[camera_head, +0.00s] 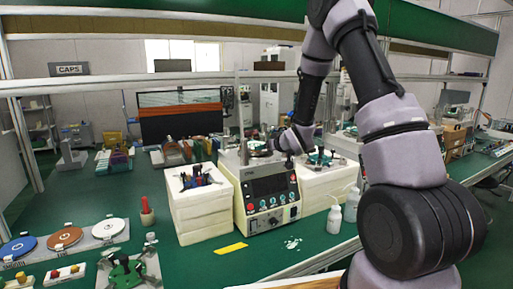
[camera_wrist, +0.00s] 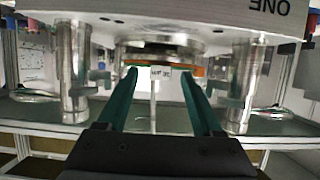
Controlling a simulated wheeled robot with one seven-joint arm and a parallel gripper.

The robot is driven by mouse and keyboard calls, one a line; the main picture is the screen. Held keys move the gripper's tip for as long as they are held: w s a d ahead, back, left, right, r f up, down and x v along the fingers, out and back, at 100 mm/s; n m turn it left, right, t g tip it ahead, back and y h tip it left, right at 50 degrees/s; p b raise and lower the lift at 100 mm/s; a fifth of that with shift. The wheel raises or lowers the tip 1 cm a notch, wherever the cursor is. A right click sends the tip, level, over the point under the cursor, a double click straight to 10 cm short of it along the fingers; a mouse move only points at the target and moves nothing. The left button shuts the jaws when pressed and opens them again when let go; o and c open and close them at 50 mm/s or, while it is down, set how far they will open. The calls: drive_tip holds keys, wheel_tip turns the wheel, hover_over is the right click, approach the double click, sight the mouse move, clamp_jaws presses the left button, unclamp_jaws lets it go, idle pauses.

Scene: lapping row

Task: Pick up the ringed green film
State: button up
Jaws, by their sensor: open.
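I cannot clearly make out a ringed green film. My gripper (camera_head: 262,149) is over the top of the middle polishing machine (camera_head: 265,207), partly hidden by my own wrist. In the wrist view, my gripper (camera_wrist: 163,76) is open, its two teal fingers apart. Just beyond the fingertips is a round metal head (camera_wrist: 160,48) with an orange edge and a small printed label below it. I see nothing held between the fingers.
Metal posts (camera_wrist: 75,75) (camera_wrist: 243,75) stand on both sides of my gripper. A white block stack (camera_head: 200,210) with tools is left of the machine, and bottles (camera_head: 334,219) are at its right.

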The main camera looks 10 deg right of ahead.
clamp_jaws()
